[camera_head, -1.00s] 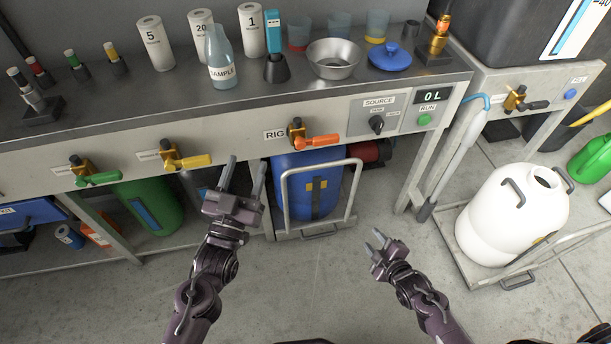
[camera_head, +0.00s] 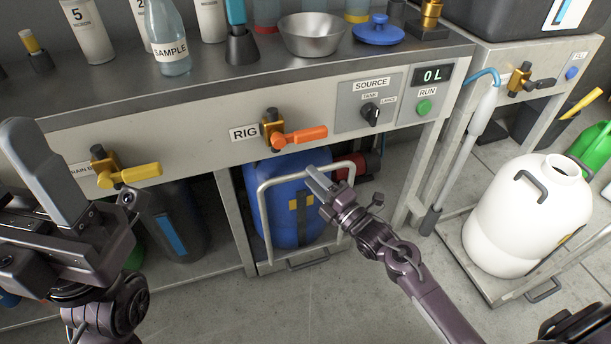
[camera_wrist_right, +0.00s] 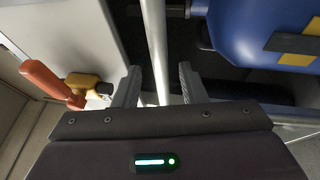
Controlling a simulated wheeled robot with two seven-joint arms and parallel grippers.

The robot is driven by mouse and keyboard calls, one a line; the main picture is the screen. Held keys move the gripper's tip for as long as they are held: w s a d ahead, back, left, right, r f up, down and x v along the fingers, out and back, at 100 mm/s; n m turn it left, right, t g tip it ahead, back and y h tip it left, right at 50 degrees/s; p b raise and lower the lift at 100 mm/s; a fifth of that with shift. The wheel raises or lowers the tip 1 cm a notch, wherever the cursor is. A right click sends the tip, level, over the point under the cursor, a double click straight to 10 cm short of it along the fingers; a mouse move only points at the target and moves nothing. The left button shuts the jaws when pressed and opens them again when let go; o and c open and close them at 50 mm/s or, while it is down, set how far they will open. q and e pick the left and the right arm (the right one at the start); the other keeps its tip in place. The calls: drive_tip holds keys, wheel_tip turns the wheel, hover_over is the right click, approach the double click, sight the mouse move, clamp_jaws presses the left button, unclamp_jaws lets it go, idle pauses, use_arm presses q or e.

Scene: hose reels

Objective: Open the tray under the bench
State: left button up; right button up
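The tray under the bench (camera_head: 264,265) is a low platform carrying a blue drum (camera_head: 277,205). A pale metal hoop rail (camera_head: 264,215) rises at its front. My right gripper (camera_head: 318,178) is at the hoop's top bar, right of its middle. In the right wrist view the bar (camera_wrist_right: 156,40) runs between the fingers of my right gripper (camera_wrist_right: 157,75), with gaps on both sides, so it is open around the bar. My left gripper (camera_head: 80,170) is large at the left, fingers apart and empty, in front of the bench.
The orange RIG valve handle (camera_head: 300,136) is just above the hoop, and also shows in the wrist view (camera_wrist_right: 47,82). A yellow valve handle (camera_head: 130,174) is near my left gripper. A white tank (camera_head: 525,215) on a cart stands right. The floor in front is clear.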

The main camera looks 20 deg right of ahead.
drive_tip(key=shift+b+x, duration=0.35)
drive_tip(key=shift+x, duration=1.25)
drive_tip(key=shift+c, duration=0.5)
clamp_jaws()
